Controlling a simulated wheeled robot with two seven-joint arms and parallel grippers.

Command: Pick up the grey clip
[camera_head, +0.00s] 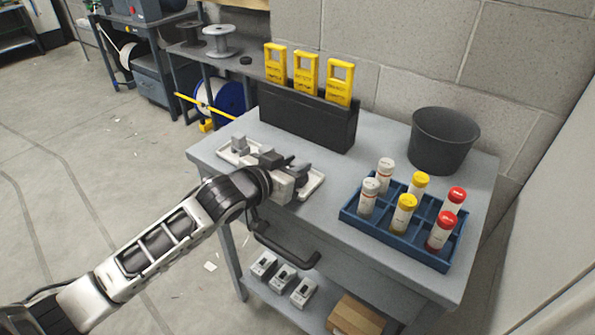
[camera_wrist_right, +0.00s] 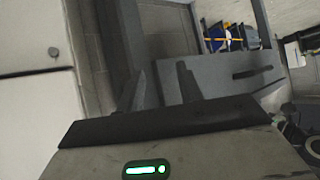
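A white tray (camera_head: 315,186) lies on the left part of the grey table, with small grey pieces on it. One grey clip-like piece (camera_head: 239,145) stands at the tray's left end, clear of my gripper. Another grey shape (camera_head: 268,157) sits mid-tray, right beside my left fingers. My left gripper (camera_head: 284,163) is low over the tray's middle and right part. Its dark fingers blend with the grey shapes, so I cannot tell whether it holds one. My right gripper (camera_wrist_right: 163,82) shows in the right wrist view with its fingers apart and nothing between them.
A black holder (camera_head: 305,122) with yellow tags (camera_head: 306,72) stands behind the tray. A blue rack (camera_head: 395,233) of capped tubes and a dark bucket (camera_head: 442,140) stand to the right. The lower shelf holds grey-white boxes (camera_head: 283,277) and a cardboard box (camera_head: 355,316).

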